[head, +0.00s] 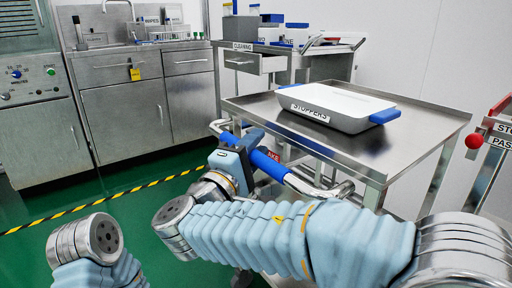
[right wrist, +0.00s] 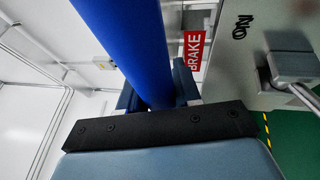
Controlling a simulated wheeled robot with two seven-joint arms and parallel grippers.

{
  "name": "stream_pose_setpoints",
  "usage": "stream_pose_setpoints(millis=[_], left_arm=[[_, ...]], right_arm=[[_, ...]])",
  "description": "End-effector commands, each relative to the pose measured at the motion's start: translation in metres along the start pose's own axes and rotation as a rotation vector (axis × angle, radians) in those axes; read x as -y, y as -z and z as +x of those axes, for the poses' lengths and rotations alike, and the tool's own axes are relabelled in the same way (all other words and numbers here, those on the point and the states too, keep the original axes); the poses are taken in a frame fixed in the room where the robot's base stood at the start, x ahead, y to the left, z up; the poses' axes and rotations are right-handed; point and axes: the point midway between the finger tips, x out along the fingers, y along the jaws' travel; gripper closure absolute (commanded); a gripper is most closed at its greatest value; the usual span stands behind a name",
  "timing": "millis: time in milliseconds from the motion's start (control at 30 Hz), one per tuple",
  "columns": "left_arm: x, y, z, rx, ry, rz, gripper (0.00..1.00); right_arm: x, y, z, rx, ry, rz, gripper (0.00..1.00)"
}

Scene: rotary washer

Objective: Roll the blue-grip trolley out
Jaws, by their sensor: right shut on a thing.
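The trolley has a steel top (head: 392,148) and a push handle with a blue grip (head: 268,164) on its near left side. My right gripper (head: 243,150) is shut around this blue grip. In the right wrist view the blue grip (right wrist: 128,42) passes between the two dark fingers (right wrist: 158,88). A red BRAKE tag (right wrist: 193,50) shows beside it. A white lidded bin labelled STOPPERS (head: 338,104), with blue handles, sits on the trolley top. The trolley's wheels are hidden behind my right arm. My left arm shows at the bottom left, but its gripper is out of view.
A second bench or cart labelled CLEANING (head: 252,57) stands behind the trolley, with an open drawer. Steel cabinets (head: 125,110) line the back left. A red-ball post with signs (head: 473,141) stands at the right. Green floor with a yellow-black line (head: 95,202) is clear at left.

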Motion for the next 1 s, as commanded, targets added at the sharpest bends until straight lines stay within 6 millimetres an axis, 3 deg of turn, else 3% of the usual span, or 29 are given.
stream_pose_setpoints(millis=[67,100,200,567,667,1000], left_arm=[[0.000,0.000,0.000,0.000,0.000,0.000,1.00],[0.000,0.000,0.000,0.000,0.000,0.000,1.00],[0.000,0.000,0.000,0.000,0.000,0.000,1.00],[0.000,0.000,0.000,0.000,0.000,0.000,1.00],[0.000,0.000,-0.001,0.000,0.000,0.000,1.00],[-0.001,0.000,-0.004,0.001,0.000,0.000,1.00]], right_arm=[[0.002,0.001,-0.001,-0.001,0.003,-0.003,1.00],[0.002,0.001,-0.001,-0.001,0.003,-0.003,0.61],[0.002,0.000,-0.001,-0.001,0.002,-0.002,0.46],[0.000,0.001,-0.006,-0.002,0.000,0.000,0.46],[0.000,0.001,-0.020,-0.004,0.001,-0.001,0.46],[0.000,0.001,-0.102,-0.005,0.000,-0.002,0.46]])
